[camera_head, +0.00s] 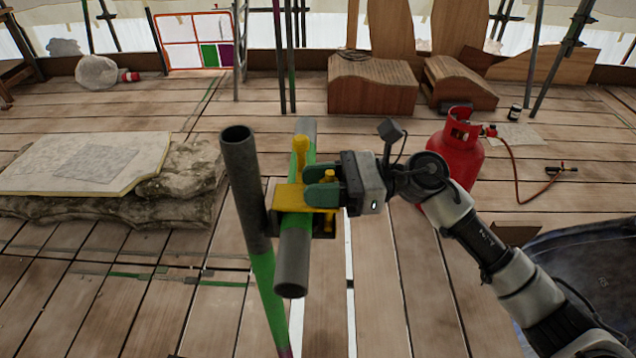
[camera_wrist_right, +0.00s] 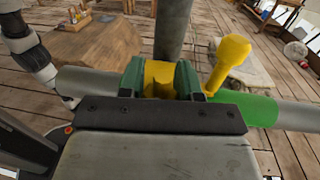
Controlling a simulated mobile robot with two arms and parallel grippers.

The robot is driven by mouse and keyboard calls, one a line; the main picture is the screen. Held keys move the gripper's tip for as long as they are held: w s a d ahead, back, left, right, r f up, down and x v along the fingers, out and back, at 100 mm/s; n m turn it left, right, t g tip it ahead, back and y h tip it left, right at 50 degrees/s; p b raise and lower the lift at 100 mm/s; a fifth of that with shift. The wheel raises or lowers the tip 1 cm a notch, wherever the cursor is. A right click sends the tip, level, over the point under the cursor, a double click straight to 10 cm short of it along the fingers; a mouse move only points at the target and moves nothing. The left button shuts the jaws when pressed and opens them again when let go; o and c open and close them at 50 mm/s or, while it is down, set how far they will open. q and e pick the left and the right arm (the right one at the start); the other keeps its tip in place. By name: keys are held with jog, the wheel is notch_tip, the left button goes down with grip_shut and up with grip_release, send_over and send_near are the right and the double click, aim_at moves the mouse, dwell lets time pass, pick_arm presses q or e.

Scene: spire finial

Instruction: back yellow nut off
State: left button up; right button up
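A yellow coupler (camera_head: 289,198) joins an upright tube (camera_head: 245,175) and a cross tube (camera_head: 292,268), both grey with green bands. A yellow round-topped piece (camera_head: 300,150) stands up on its far side, and also shows in the right wrist view (camera_wrist_right: 230,62). A smaller yellow piece (camera_head: 329,178) stands beside my right gripper (camera_head: 321,184). The gripper's two green fingers are apart at the coupler, with a yellow part (camera_wrist_right: 160,78) between them in the wrist view. Whether they grip it is unclear. My left gripper is not in view.
A red gas cylinder (camera_head: 458,148) with a hose stands to the right. A stone slab (camera_head: 85,163) on sacks lies to the left. Wooden blocks (camera_head: 372,90) stand at the back. Plank floor between them is mostly clear.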

jog(key=o, duration=0.4)
jog(key=shift+o, duration=0.2)
jog(key=w+d+b, duration=0.1)
jog(key=d+b, duration=0.1)
jog(key=d, duration=0.8)
jog(key=shift+w+d+b, duration=0.15)
jog(key=shift+d+b, duration=0.15)
jog(key=shift+d, duration=0.05)
